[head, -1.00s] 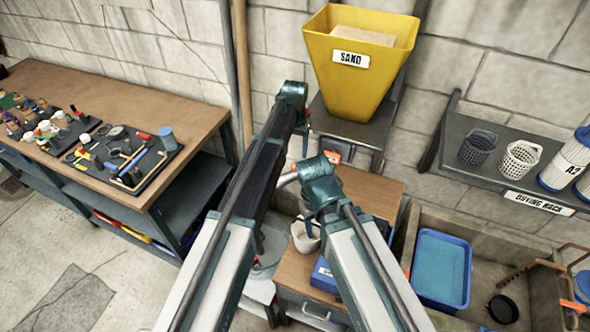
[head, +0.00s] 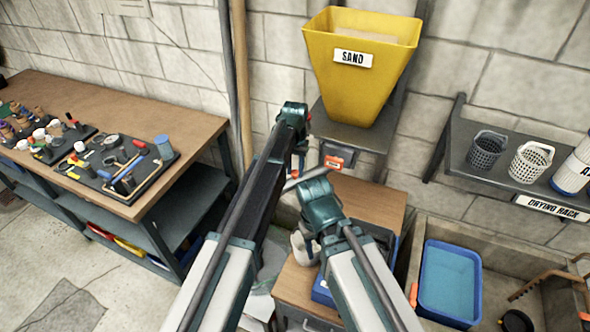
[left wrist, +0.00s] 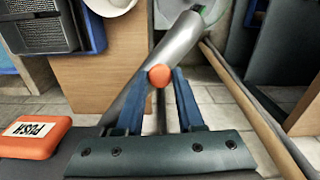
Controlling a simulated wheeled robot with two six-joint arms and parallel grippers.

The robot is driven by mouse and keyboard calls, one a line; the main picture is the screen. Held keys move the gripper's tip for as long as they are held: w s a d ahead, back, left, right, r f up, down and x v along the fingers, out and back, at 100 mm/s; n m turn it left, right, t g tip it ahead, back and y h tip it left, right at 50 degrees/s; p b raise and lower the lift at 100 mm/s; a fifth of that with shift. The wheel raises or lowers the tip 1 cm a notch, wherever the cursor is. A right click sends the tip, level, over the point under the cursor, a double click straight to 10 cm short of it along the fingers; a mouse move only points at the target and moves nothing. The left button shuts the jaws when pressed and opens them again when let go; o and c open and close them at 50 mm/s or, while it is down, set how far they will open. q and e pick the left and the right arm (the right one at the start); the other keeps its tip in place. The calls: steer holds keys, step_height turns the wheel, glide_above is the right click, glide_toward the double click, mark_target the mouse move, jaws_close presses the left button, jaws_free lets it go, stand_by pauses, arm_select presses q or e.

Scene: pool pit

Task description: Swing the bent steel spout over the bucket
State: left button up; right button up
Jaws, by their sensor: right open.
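The bent steel spout (head: 305,178) shows as a grey pipe below the yellow sand hopper (head: 350,85), partly behind my right wrist. In the left wrist view the spout (left wrist: 165,55) runs up to the right and carries an orange knob (left wrist: 159,76). My left gripper (left wrist: 165,76) has its blue fingers on either side of the knob, seemingly closed on it. The grey bucket (head: 270,258) is low behind my arms, mostly hidden; in the left wrist view its rim (left wrist: 212,8) appears by the spout's far end. My right gripper (head: 308,232) is open below its wrist, mostly hidden.
An orange PUSH box (head: 338,162) sits under the hopper. A wooden-topped cabinet (head: 375,195) stands below, with a white vessel (head: 301,247) and a blue tray. A sink with a blue basin (head: 450,283) is to the right; a tool-covered workbench (head: 195,125) is left.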

arm_select(q)
jaws_close()
stand_by(1.0)
